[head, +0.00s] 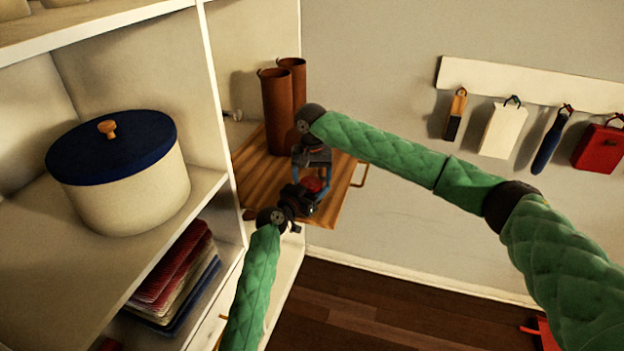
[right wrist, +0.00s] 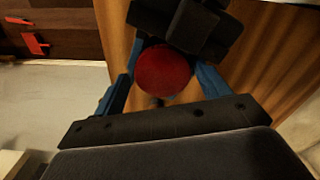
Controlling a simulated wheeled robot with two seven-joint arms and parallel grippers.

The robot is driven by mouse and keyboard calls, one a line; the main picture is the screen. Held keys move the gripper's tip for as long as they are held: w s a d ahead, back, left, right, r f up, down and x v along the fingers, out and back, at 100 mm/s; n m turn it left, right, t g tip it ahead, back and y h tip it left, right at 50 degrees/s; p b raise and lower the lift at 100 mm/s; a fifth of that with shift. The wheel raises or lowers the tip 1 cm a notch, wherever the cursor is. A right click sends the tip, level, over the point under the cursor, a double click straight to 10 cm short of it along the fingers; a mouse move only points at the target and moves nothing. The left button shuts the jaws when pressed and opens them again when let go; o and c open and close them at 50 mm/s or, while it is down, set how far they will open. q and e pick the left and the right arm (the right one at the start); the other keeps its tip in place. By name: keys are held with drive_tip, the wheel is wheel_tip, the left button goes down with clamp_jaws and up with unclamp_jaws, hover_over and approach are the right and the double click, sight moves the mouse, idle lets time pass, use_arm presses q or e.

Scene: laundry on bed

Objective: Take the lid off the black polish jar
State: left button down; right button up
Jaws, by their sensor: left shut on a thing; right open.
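The round red lid (head: 312,184) of the polish jar is over the wooden board (head: 262,168). It also shows in the right wrist view (right wrist: 163,72). My right gripper (head: 311,190) comes from above with its blue fingers open, one on each side of the lid. In the right wrist view the fingers (right wrist: 165,80) flank the lid; whether they touch it is unclear. My left gripper (head: 291,198) comes from the lower left and is shut on the jar. It shows as a dark block (right wrist: 185,28) beside the lid in the right wrist view. The jar body is mostly hidden.
Two brown cylinders (head: 277,112) stand at the back of the board. A cream pot with a blue lid (head: 122,190) and folded cloths (head: 172,272) sit on the white shelves at left. A wall rack (head: 520,82) with hanging items is at right. Air right of the board is free.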

wheel_tip(320, 180, up, 4)
drive_tip(key=shift+a+r, duration=0.15)
drive_tip(key=shift+r, duration=0.05)
drive_tip(key=shift+c, duration=0.4)
drive_tip(key=shift+r+m, duration=1.5)
drive_tip(key=shift+r, duration=0.15)
drive_tip(key=shift+f, duration=3.9)
drive_tip(key=shift+c, duration=0.3)
drive_tip(key=c, duration=0.9)
drive_tip(key=shift+n, duration=1.6)
drive_tip(key=shift+c, duration=0.2)
